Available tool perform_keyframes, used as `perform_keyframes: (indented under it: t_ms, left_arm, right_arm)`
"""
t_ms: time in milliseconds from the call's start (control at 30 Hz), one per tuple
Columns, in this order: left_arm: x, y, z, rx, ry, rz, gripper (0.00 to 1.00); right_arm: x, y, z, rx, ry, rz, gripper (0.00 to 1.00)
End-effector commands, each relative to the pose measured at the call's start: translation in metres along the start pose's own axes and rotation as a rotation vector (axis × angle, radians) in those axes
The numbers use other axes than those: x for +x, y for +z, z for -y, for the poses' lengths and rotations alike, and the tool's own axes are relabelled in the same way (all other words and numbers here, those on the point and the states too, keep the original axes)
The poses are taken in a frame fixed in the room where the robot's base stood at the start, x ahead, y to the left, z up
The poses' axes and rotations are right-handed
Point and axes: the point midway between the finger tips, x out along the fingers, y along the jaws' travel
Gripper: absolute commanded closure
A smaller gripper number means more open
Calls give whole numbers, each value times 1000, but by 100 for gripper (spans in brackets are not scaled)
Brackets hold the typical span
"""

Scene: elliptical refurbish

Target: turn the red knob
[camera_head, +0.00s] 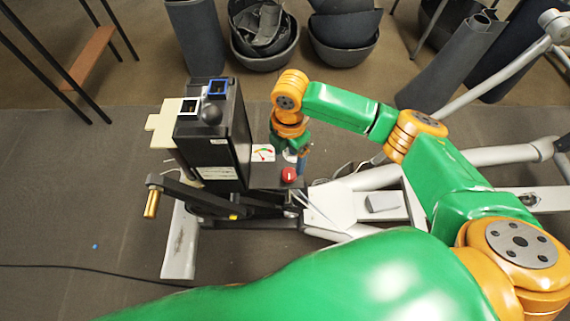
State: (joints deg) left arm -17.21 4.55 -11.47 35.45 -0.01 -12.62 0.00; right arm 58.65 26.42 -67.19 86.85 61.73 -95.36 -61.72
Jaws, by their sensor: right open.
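The red knob (288,174) sits on the dark base of a black machine, just below a white dial with a red and green scale (263,153). My right arm reaches in from the right and bends down over the machine. My right gripper (298,163) points downward just above and beside the knob, and it is open. Its fingers are small and partly hidden by the wrist, and I cannot tell whether they touch the knob. My left gripper is not in view.
The black upright housing (222,135) stands close left of the gripper. A crank with a brass handle (151,203) sticks out at left. A pale metal frame (335,205) runs to the right. Dark bins (264,45) stand behind. Floor at left is mostly clear, with a cable.

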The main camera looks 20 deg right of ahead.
Motion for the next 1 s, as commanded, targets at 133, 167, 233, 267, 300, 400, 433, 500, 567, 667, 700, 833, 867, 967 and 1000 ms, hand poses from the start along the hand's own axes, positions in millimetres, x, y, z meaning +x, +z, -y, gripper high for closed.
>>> perform_keyframes:
  t_ms: [133,167,233,267,300,400,433,500,567,667,700,833,867,967,1000]
  left_arm:
    - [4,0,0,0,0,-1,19]
    - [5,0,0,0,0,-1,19]
    - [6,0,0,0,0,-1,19]
    - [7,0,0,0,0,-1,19]
    - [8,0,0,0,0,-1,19]
    - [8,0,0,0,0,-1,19]
    - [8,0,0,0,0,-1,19]
    - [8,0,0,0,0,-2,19]
    - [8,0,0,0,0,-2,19]
    - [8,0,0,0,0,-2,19]
    - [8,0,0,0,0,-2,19]
    - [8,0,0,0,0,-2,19]
    - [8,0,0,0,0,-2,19]
    - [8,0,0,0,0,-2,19]
    - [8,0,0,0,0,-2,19]
  right_arm:
    - [30,0,1,0,-6,-1,19]
    - [36,0,1,0,-6,1,19]
    - [50,0,1,1,-4,0,19]
    - [54,0,1,1,-4,-1,19]
    - [59,0,1,1,-3,0,19]
    - [66,0,0,0,-1,1,19]
    - [67,0,0,0,0,1,19]
    - [67,0,0,0,1,0,19]
    - [67,0,0,1,1,0,19]
    - [66,0,0,1,1,0,30]
    - [66,0,0,1,1,0,40]
    - [66,0,0,1,0,0,76]
    - [66,0,0,1,0,0,84]
    - [66,0,0,2,0,0,100]
    - [66,0,0,2,0,0,100]
